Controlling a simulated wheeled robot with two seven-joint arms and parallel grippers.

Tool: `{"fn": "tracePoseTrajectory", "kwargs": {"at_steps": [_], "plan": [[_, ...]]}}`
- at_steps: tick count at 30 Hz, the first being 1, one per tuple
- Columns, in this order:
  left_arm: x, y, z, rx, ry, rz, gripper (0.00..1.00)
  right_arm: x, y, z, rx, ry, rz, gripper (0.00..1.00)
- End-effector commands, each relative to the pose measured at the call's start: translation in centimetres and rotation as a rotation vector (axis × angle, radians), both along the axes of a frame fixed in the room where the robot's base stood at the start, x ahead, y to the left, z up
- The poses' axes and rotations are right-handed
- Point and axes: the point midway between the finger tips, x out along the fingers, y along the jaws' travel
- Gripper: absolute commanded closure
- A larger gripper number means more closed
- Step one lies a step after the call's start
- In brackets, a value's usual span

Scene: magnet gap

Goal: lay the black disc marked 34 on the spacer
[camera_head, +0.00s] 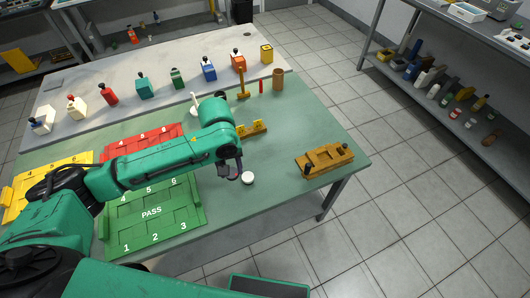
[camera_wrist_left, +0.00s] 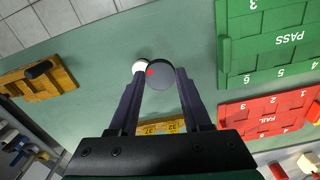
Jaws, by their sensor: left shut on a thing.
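A small white round piece (camera_head: 248,178), which looks like the spacer, stands on the mat close beside the gripper. My right gripper is not in view.
The green PASS tray (camera_head: 188,216) and red FAIL tray (camera_head: 111,148) lie left. A yellow numbered holder (camera_head: 258,127) stands behind the gripper. A wooden block with dark knobs (camera_head: 322,160) lies right. Several bottles stand along the back. The mat's front right is clear.

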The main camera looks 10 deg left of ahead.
Motion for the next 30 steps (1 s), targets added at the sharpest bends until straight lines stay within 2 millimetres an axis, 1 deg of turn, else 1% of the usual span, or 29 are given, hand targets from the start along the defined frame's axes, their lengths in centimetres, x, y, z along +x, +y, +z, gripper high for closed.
{"fn": "tracePoseTrajectory", "kwargs": {"at_steps": [1, 3, 6, 9, 13, 20, 26, 27, 30], "plan": [[1.4, -0.7, -0.7, -0.006, 0.001, 0.135, 1.0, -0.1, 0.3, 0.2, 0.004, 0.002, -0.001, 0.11], [3.3, -1.6, -1.8, -0.009, 0.0, 0.344, 1.0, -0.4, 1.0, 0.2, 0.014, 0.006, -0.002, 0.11], [5.1, -2.7, -3.4, -0.005, 0.006, 0.609, 1.0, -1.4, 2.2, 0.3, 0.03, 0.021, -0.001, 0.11], [6.0, -3.3, -4.4, 0.006, 0.009, 0.772, 1.0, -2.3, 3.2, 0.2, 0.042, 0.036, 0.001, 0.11], [6.2, -3.4, -4.7, 0.01, 0.008, 0.829, 1.0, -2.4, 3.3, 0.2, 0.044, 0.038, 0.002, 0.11], [6.2, -3.4, -4.7, 0.011, 0.009, 0.825, 1.0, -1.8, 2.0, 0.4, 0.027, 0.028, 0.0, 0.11], [6.1, -3.6, -4.3, 0.011, 0.011, 0.823, 1.0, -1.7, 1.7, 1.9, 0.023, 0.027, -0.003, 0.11], [6.1, -3.5, -5.2, 0.011, 0.011, 0.822, 1.0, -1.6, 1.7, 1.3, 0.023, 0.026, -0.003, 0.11], [6.1, -3.5, -6.5, 0.012, 0.011, 0.822, 1.0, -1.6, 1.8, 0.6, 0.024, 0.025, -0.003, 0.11]]}}
